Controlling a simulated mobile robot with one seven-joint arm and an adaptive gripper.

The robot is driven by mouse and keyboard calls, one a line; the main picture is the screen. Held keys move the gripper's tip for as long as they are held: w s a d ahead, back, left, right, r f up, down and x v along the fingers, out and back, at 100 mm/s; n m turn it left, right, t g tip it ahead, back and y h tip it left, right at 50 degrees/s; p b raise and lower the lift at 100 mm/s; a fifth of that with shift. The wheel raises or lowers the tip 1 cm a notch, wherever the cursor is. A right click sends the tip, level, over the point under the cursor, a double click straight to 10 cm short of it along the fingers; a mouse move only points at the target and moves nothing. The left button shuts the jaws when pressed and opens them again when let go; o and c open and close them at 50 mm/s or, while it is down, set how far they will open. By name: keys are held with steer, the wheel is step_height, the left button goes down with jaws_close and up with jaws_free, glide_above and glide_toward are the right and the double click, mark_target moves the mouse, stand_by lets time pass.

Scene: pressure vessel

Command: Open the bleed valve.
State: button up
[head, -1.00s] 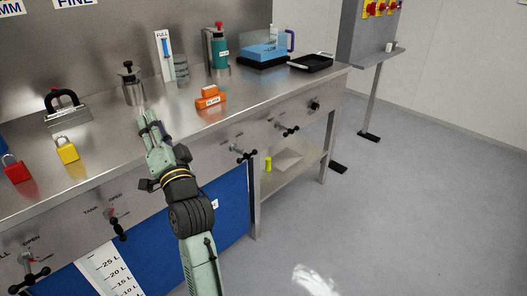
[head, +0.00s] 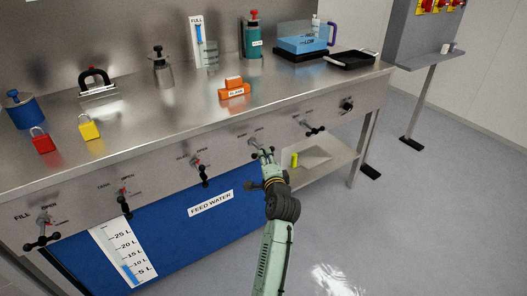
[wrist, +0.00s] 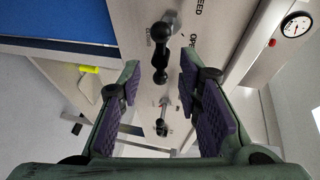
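Several valves with black handles line the bench's front panel. One valve (head: 255,143) is right by my gripper (head: 263,156) in the head view, its handle largely hidden by the fingers. In the wrist view, a black valve handle (wrist: 160,52) stands near the top centre, with a label ending in "EED" and an "OPEN" mark beside it. The label's start is cut off. Another valve (wrist: 161,122) is farther along the panel. My gripper's purple-padded fingers (wrist: 161,100) are apart, with nothing held between them.
The bench top (head: 180,125) holds padlocks, an orange block (head: 235,92), bottles and a black tray (head: 351,58). A blue feed water tank (head: 165,235) and a lower shelf (head: 325,153) are beneath. A gauge (wrist: 296,25) shows in the wrist view. The floor at right is open.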

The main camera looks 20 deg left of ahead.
mark_target(259, 149)
steer(key=x, duration=0.6)
steer(key=shift+p, duration=0.3)
steer(key=shift+c, duration=0.2)
steer(key=shift+f, duration=0.1)
jaws_close()
steer(key=shift+s, duration=0.1)
